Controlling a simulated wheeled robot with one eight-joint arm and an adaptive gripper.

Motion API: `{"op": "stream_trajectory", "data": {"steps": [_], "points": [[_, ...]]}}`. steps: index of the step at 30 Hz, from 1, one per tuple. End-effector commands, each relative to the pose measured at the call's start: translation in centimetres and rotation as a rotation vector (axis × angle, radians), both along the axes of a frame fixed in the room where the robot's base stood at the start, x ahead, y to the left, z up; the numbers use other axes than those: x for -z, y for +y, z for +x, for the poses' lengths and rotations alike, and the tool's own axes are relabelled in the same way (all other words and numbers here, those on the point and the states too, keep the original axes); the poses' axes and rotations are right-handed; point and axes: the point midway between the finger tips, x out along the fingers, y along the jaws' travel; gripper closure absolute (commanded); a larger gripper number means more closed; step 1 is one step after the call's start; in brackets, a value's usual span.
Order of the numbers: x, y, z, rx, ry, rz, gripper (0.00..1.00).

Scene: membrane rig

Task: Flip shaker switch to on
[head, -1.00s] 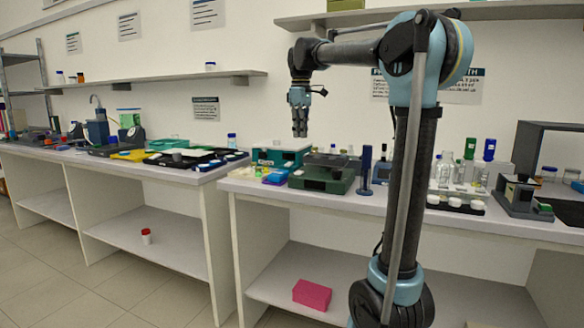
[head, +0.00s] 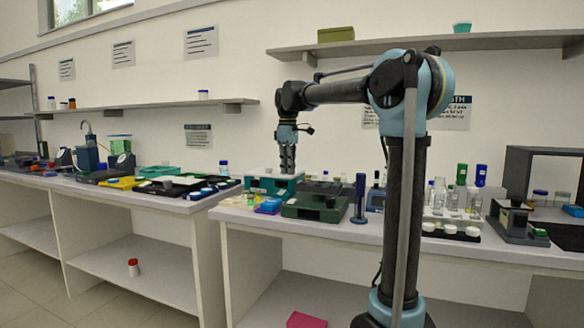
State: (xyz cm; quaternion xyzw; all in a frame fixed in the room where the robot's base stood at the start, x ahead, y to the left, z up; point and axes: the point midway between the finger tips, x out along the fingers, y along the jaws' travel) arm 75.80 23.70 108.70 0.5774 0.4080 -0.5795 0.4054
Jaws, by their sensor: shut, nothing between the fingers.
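My gripper (head: 288,168) points straight down with its fingers together, holding nothing. In the head view it shows at the back of the right bench, in line with the top of a teal box with a pale top (head: 258,185). Whether it touches the box cannot be told. A dark green device with a flat top (head: 314,208) sits in front and to the right of the teal box. Which of these two is the shaker is unclear from here. The switch is too small to make out, so its position cannot be read.
A blue upright post (head: 360,198) stands right of the green device. Bottles and glassware (head: 450,197) and a black tray with white cups (head: 450,233) stand farther right. Small blue and yellow items (head: 267,206) lie left of the device. A shelf (head: 430,43) hangs above.

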Motion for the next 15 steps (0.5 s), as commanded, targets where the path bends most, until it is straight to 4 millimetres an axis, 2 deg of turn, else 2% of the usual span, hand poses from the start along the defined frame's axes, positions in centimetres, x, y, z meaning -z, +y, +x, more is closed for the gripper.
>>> {"op": "stream_trajectory", "data": {"steps": [9,15], "points": [[5.7,0.0,0.0,0.001,0.0,0.0,1.0],[8.3,0.0,0.0,0.001,0.0,0.0,1.0]]}}
